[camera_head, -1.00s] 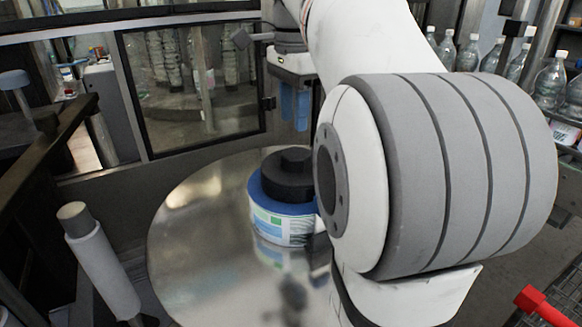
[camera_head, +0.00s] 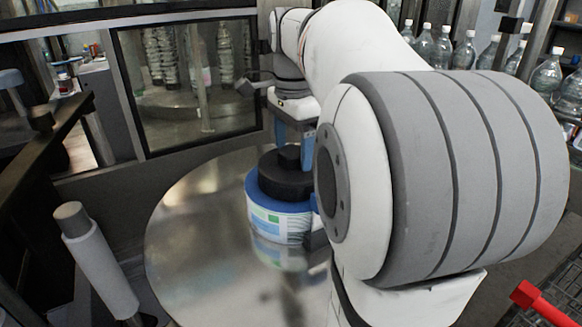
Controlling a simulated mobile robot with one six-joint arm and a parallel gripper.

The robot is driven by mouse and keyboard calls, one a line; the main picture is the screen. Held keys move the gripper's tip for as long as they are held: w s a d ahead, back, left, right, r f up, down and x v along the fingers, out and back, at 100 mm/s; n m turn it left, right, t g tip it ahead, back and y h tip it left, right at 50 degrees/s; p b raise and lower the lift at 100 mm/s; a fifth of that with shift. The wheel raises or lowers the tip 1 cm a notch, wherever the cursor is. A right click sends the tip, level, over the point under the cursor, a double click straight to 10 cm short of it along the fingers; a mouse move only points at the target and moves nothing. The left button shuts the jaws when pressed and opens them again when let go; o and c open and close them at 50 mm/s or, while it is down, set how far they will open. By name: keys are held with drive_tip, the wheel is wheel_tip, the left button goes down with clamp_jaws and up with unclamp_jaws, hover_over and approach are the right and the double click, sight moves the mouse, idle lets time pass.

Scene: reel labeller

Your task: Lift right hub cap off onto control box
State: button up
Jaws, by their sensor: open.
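The black hub cap (camera_head: 284,178) sits on top of a label reel (camera_head: 280,221) with a blue rim and a printed white and green side. The reel stands on the round metal table. My gripper (camera_head: 294,146) is open, with blue fingers pointing down at the cap's raised knob. One finger is on the near right of the knob. I cannot tell whether the fingers touch it. My arm hides the right side of the reel and what lies behind it. I cannot make out a control box.
The shiny round table (camera_head: 190,245) is clear on its left side. A grey-white post (camera_head: 98,262) stands at the lower left. A framed glass panel (camera_head: 188,88) is behind. Clear bottles (camera_head: 464,52) line the upper right. A red handle (camera_head: 540,300) is at the lower right.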

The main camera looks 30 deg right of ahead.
drive_tip(key=shift+c, duration=0.2)
drive_tip(key=c, duration=1.1)
drive_tip(key=shift+r, duration=0.2)
wheel_tip(320, 180, up, 9)
wheel_tip(320, 180, up, 8)
drive_tip(key=p, duration=0.8)
hover_over(292, 150)
drive_tip(key=shift+s+f, duration=0.15)
